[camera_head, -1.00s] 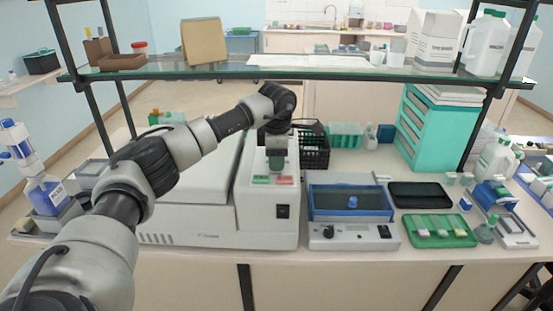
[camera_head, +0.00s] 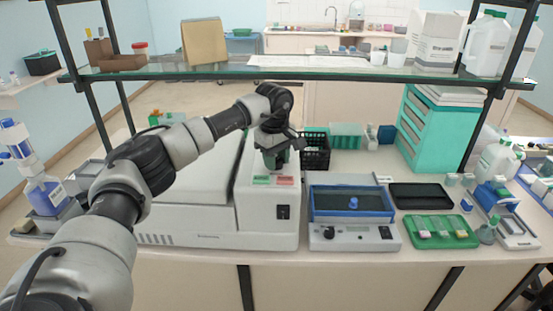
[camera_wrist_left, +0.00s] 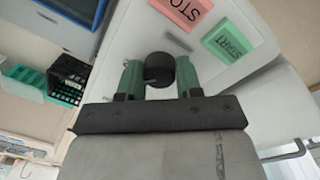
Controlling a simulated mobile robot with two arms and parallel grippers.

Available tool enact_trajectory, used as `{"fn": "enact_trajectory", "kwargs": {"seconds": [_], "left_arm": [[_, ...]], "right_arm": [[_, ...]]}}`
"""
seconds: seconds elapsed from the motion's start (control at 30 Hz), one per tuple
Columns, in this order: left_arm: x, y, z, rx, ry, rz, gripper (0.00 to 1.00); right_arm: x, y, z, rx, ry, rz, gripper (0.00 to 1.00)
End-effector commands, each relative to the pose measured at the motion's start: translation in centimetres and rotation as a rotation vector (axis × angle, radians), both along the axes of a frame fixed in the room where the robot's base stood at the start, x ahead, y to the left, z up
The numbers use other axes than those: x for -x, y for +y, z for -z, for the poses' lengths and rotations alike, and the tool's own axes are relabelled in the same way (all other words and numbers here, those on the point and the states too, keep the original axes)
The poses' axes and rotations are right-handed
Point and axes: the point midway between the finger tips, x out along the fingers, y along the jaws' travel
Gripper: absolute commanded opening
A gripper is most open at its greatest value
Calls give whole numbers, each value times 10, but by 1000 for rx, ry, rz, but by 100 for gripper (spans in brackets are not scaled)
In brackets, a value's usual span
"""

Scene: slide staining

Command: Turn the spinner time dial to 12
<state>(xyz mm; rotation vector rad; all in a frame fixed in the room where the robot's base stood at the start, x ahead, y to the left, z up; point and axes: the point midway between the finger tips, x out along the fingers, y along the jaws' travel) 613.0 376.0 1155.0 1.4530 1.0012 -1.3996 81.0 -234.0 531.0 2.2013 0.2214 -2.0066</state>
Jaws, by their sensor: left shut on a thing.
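The spinner (camera_head: 268,212) is the large white machine left of the middle of the bench, with a green START button (camera_head: 262,180) and a pink STOP button (camera_head: 285,181) on its sloped panel. Its time dial is a round black knob (camera_wrist_left: 158,67) in the left wrist view, close to the STOP (camera_wrist_left: 183,12) and START (camera_wrist_left: 228,42) buttons. My left gripper (camera_head: 275,163) is at the top of the panel, shut on the knob with one green finger on each side. The dial's marks and setting cannot be read. My right gripper is out of view.
A blue-framed device (camera_head: 350,220) with its own small knob stands right of the spinner. A black basket (camera_head: 316,152) is just behind it. A green slide tray (camera_head: 440,232) and a black tray (camera_head: 420,196) lie further right. A glass shelf (camera_head: 330,73) spans above the bench.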

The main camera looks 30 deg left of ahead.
Motion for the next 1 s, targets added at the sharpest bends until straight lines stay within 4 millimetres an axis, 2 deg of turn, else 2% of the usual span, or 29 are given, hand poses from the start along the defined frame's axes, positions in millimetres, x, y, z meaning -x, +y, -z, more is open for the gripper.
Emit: {"fn": "enact_trajectory", "kwargs": {"seconds": [0.4,0.97,1.0], "left_arm": [[-1,0,-2,3,-4,193,11],[-1,0,-2,1,-5,222,11],[-1,0,-2,1,-5,222,40]], "right_arm": [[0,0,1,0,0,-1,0],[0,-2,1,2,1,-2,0],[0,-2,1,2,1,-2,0]]}}
